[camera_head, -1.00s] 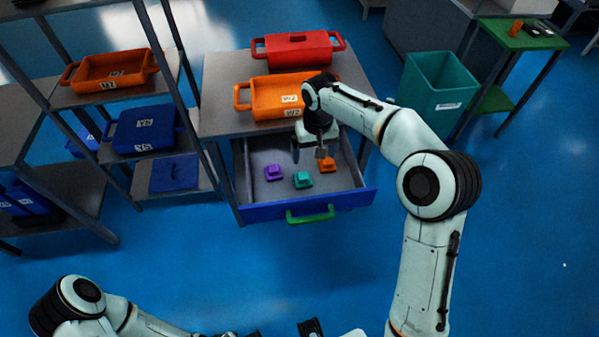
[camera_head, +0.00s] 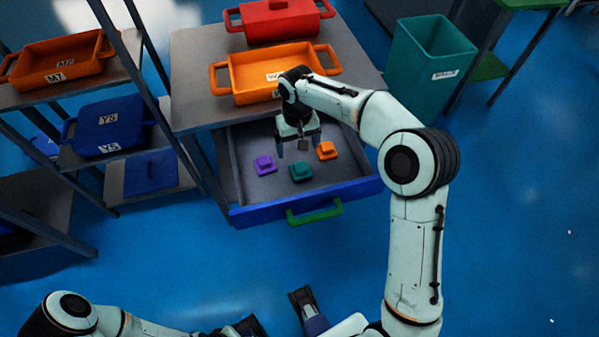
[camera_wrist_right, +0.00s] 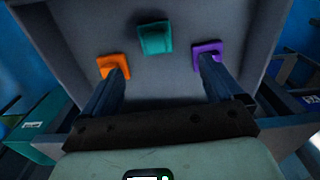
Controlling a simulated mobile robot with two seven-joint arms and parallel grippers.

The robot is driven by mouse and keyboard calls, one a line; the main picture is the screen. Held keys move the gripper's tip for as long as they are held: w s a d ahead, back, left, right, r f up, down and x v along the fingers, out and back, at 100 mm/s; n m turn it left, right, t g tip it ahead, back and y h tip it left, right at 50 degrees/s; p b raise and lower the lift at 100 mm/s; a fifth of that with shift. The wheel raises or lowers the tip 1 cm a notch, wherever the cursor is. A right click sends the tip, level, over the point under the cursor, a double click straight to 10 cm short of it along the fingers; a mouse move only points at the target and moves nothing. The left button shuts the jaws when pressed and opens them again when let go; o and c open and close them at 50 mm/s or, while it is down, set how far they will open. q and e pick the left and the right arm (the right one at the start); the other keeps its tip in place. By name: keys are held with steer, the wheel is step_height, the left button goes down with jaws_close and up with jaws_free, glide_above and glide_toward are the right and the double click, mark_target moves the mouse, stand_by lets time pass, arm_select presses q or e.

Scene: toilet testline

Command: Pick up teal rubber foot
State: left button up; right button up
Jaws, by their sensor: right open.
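The teal rubber foot (camera_head: 300,171) lies on the floor of the pulled-out drawer (camera_head: 350,185), between a purple foot (camera_head: 264,165) and an orange foot (camera_head: 327,150). My right gripper (camera_head: 299,147) is open and empty above the drawer, just behind the teal foot and apart from it. In the right wrist view the teal foot (camera_wrist_right: 155,38) shows beyond the gap between the open fingers (camera_wrist_right: 163,75). The orange foot (camera_wrist_right: 112,66) and purple foot (camera_wrist_right: 207,52) show near the two fingertips. My left arm is at the bottom left; its gripper is cut off and unclear.
The drawer has a blue front (camera_head: 255,213) with a green handle (camera_head: 314,212). An orange bin (camera_head: 250,75) and a red bin (camera_head: 280,20) stand on the table above. A teal bin (camera_head: 425,65) is at right, and a shelf with bins (camera_head: 58,62) at left.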

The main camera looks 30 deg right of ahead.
mark_target(300, 166)
step_height(300, 166, down, 6)
steer(key=shift+f+b, duration=0.25)
steer(key=shift+b, duration=0.25)
steer(key=shift+d+f+b, duration=0.2)
steer(key=shift+d+f, duration=0.05)
steer(key=shift+f, duration=1.1)
steer(key=shift+d+f+b, duration=0.2)
steer(key=shift+f, duration=1.15)
steer(key=c, duration=1.2)
